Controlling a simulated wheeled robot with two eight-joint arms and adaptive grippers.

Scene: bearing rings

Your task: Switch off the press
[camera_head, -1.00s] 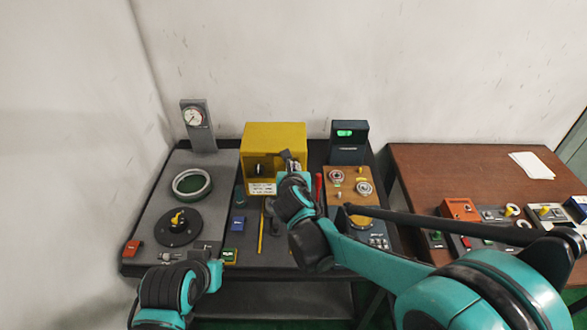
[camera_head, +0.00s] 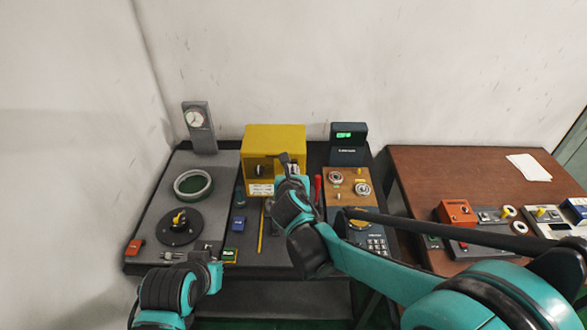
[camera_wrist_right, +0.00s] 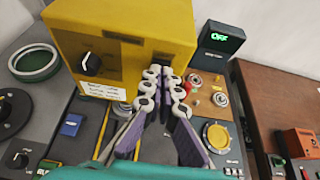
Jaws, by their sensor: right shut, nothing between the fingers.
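A yellow box-shaped machine (camera_head: 272,134), the likely press, stands at the back middle of the dark bench. It has a black rotary knob on its front, clear in the right wrist view (camera_wrist_right: 92,63), above a white label card. My right gripper (camera_head: 287,158) is shut and empty in front of the box's right side; its fingertips also show in the right wrist view (camera_wrist_right: 170,72). They are right of the knob and appear apart from it. A dark display unit (camera_wrist_right: 222,40) reads OFF in green. My left arm is at the lower left; its fingers are not clear.
A green ring (camera_head: 193,184), a gauge stand (camera_head: 198,125) and a black dial (camera_head: 180,226) are at left. A brown table (camera_head: 440,170) with control boxes stands at right.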

